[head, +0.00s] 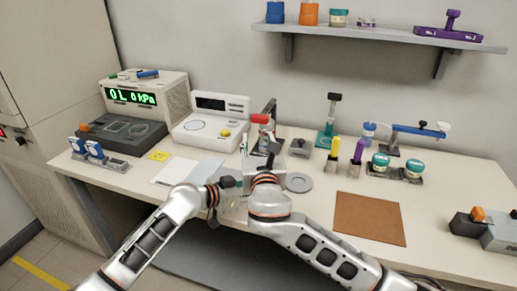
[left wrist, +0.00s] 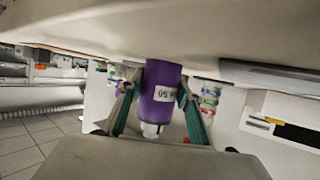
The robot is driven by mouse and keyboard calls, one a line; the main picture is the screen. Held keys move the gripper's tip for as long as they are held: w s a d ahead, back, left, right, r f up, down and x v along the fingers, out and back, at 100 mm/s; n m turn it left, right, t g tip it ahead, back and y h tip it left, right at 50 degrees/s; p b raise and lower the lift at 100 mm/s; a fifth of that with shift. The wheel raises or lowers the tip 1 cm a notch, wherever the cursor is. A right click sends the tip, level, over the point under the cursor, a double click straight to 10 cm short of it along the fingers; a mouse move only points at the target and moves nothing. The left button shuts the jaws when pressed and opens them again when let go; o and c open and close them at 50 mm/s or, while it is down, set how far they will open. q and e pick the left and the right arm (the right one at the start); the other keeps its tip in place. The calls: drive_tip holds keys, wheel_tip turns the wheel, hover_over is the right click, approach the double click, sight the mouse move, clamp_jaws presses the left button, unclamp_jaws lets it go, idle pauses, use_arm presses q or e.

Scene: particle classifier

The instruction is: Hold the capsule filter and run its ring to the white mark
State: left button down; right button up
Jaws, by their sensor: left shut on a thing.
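The capsule filter (left wrist: 162,88) shows in the left wrist view as a purple cylinder with a white label and a pale nozzle at its lower end. My left gripper (left wrist: 157,100) is shut on it, with one greenish finger on each side. In the head view my left gripper (head: 228,183) is at the table's front edge, and the filter cannot be made out there. My right gripper (head: 268,157) is close to its right, and its fingers are too small and dark to read. I cannot make out the ring or the white mark.
A pressure display (head: 132,96), a white instrument (head: 210,124) and white paper (head: 172,171) stand or lie at left. A grey disc (head: 299,182) lies right of my grippers, then a brown mat (head: 369,218) with clear surface. Small stands and vials crowd the back; a shelf (head: 380,33) hangs above.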

use_arm(q)
drive_tip(key=shift+f, duration=0.1)
drive_tip(key=c, duration=1.3)
unclamp_jaws()
drive_tip(key=shift+a, duration=0.1)
